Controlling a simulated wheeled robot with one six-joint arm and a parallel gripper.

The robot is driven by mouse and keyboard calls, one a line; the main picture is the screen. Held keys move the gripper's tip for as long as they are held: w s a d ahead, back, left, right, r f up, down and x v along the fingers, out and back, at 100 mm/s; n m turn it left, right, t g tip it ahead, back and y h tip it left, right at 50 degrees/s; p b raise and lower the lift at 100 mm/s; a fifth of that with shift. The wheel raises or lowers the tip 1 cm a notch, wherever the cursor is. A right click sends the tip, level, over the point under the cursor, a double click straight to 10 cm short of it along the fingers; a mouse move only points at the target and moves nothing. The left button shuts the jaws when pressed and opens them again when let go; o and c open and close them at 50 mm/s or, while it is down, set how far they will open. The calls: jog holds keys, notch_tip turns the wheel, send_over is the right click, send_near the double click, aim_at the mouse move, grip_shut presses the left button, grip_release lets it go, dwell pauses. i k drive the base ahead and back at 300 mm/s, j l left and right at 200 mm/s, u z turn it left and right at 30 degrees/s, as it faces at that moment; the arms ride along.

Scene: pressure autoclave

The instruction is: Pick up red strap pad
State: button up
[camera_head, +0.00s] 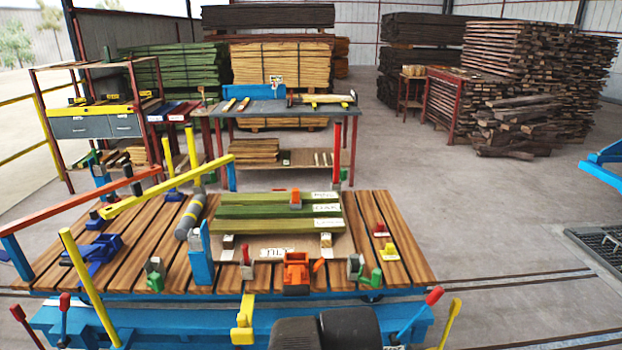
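No part is plainly marked as the red strap pad, and I cannot tell which one it is. A small red-topped piece (380,229) lies on the right part of the slatted wooden deck. A small red-orange and grey piece (295,199) sits on top of the green boards. A larger orange-red bracket (296,272) stands at the deck's front edge. My gripper's fingers are not in view. Dark rounded shapes at the bottom centre may be my own arm; they show no held thing.
Green boards (278,212) with white labels lie mid-deck. A grey cylinder (190,217) and blue clamp parts (96,250) lie to the left. Yellow and orange bars (165,188) rise across the deck's left side. A workbench (286,106) stands behind.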

aim_at(380, 231)
jog(key=i+l+u, duration=0.25)
jog(key=i+l, duration=0.15)
jog(key=l, duration=0.15)
jog(key=i+l+u, duration=0.1)
jog(key=l, duration=0.25)
jog(key=i+l+u, duration=0.25)
jog(key=i+l, duration=0.15)
jog(key=l, duration=0.25)
jog(key=i+l+u, duration=0.15)
jog(key=l, duration=0.2)
jog(key=i+l+u, duration=0.1)
jog(key=l, duration=0.25)
